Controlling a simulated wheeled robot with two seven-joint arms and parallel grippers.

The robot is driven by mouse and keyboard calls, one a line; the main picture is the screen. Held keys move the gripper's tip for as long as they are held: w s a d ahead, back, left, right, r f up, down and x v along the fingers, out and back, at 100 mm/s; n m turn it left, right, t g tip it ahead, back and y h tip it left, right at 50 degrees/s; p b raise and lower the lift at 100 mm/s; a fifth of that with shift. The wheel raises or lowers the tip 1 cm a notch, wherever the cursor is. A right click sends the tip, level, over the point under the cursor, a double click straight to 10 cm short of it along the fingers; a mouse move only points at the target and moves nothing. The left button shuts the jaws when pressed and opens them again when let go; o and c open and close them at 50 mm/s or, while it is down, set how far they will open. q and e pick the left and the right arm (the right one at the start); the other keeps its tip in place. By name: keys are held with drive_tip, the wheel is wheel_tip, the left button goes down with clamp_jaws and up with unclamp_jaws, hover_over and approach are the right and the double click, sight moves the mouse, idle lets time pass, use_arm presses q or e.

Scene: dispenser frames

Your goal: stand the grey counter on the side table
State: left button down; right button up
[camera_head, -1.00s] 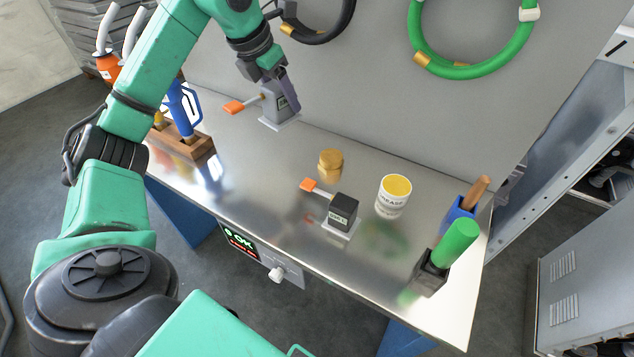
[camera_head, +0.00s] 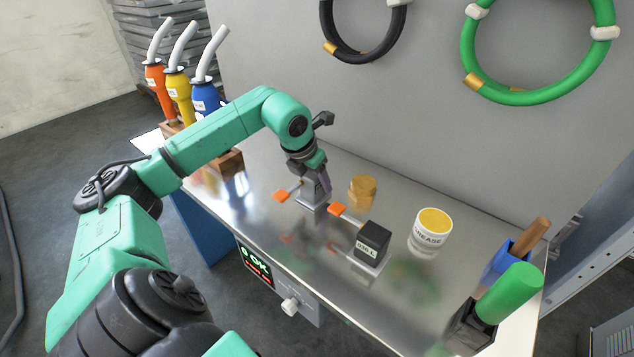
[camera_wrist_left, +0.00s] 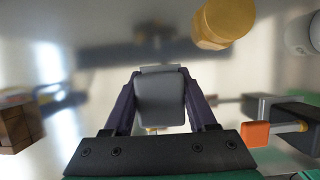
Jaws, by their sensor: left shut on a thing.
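The grey counter (camera_head: 311,191), a small box on a pale base plate with an orange-tipped lever, is in my left gripper (camera_head: 318,176). In the left wrist view the grey counter (camera_wrist_left: 160,98) sits between the two purple fingers (camera_wrist_left: 160,105), which are shut on it. In the head view it is over the steel tabletop, left of the brass weights, roughly upright. I cannot tell whether its base touches the surface. The steel table (camera_head: 265,222) fills the middle of the head view; no separate side table is recognisable. My right gripper is not in view.
A black counter (camera_head: 372,242) with an orange lever stands to the right, near the front. Coloured bottles (camera_head: 205,98) stand in a wooden rack at left.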

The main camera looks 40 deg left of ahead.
use_arm(q)
drive_tip(key=shift+f, duration=0.1)
drive_tip(key=shift+c, duration=1)
unclamp_jaws()
drive_tip(key=shift+r, duration=0.3)
drive_tip(key=v, duration=1.1)
drive_tip(key=shift+s+r, duration=0.25)
drive_tip(key=shift+r, duration=0.05)
